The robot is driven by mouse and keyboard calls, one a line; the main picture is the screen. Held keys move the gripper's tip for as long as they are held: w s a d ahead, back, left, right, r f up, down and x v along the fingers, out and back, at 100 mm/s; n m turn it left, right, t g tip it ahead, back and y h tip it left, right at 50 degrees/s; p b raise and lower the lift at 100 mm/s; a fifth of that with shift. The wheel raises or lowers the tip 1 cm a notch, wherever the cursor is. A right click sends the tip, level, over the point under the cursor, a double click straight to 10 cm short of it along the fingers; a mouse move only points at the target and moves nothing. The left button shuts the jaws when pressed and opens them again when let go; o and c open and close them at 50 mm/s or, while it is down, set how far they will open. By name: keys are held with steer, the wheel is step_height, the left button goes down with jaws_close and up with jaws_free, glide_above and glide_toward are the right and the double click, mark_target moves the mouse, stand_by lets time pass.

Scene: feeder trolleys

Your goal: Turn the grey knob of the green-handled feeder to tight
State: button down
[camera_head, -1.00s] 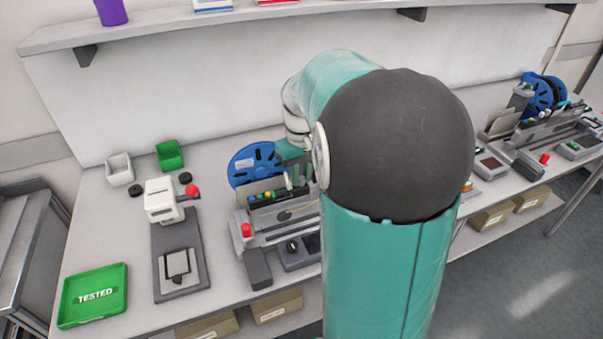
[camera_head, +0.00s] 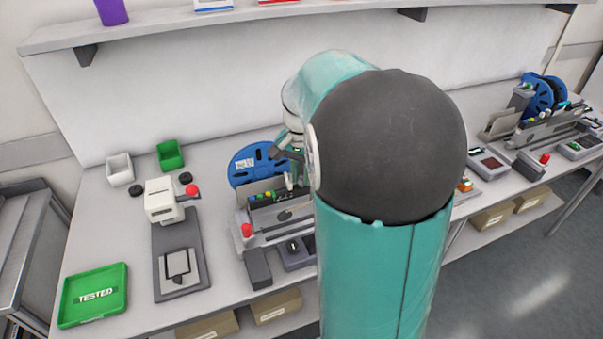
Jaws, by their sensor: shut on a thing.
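A feeder (camera_head: 262,230) with a blue reel (camera_head: 245,170), a row of coloured buttons and a red button stands on the bench left of my arm. My gripper (camera_head: 291,184) points down at the back right of this feeder, beside the reel. Its fingers are small and partly covered by my wrist. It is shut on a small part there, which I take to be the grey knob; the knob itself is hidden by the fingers. My arm also hides the feeder's right end, and its green handle cannot be made out clearly.
A second feeder with blue reels (camera_head: 540,125) stands at the far right. A white press (camera_head: 162,200), a green TESTED tray (camera_head: 93,296) and small green (camera_head: 170,155) and white (camera_head: 120,169) bins occupy the left bench. A shelf (camera_head: 330,14) runs above.

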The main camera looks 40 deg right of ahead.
mark_target(301, 178)
steer(key=m, duration=0.5)
steer(key=shift+m, duration=0.4)
stand_by(0.3)
steer(key=c, duration=1.3)
jaws_free()
step_height(301, 178, up, 14)
steer(key=shift+f, duration=0.1)
